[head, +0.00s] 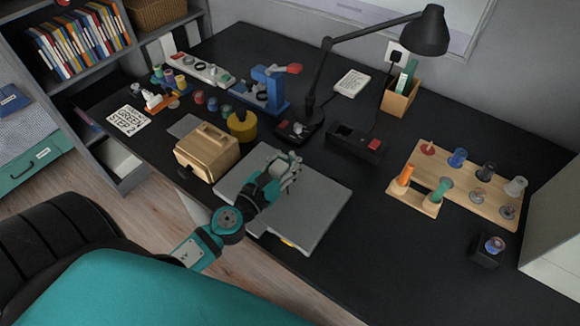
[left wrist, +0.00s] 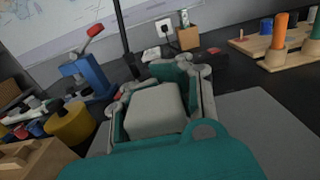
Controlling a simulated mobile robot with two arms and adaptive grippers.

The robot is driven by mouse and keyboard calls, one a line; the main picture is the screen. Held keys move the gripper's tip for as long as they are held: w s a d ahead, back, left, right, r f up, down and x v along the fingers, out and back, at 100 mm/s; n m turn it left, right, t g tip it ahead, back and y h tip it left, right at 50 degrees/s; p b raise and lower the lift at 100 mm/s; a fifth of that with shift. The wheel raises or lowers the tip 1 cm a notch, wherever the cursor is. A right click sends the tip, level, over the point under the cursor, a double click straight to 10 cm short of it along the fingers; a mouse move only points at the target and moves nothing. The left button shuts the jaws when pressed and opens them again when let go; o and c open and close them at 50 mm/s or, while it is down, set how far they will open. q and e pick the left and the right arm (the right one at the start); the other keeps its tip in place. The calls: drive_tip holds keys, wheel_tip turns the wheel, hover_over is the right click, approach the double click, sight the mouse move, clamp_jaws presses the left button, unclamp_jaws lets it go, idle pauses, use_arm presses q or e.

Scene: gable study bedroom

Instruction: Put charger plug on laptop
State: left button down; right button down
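The laptop (head: 325,205) is a closed flat grey slab at the front of the black desk. My left gripper (head: 285,172) is above the laptop's far left part in the head view. In the left wrist view my left gripper (left wrist: 160,100) has its fingers on both sides of a pale grey-white block, which I take for the charger plug (left wrist: 155,112). In the head view the block is mostly hidden by the fingers. I cannot tell whether it touches the laptop. My right gripper is not in view.
A gold box (head: 207,150) and a yellow pot (head: 242,126) stand left of the laptop. A black lamp (head: 312,95) and a black holder (head: 352,142) are behind it. A wooden peg board (head: 470,205) is to the right.

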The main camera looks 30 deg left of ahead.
use_arm(q)
wheel_tip(320, 180, down, 3)
drive_tip(key=shift+b, duration=1.05)
drive_tip(key=shift+f, duration=0.25)
drive_tip(key=c, duration=1.9)
unclamp_jaws()
drive_tip(key=o, duration=0.8)
drive_tip(key=shift+c, duration=0.2)
drive_tip(key=shift+r, duration=0.25)
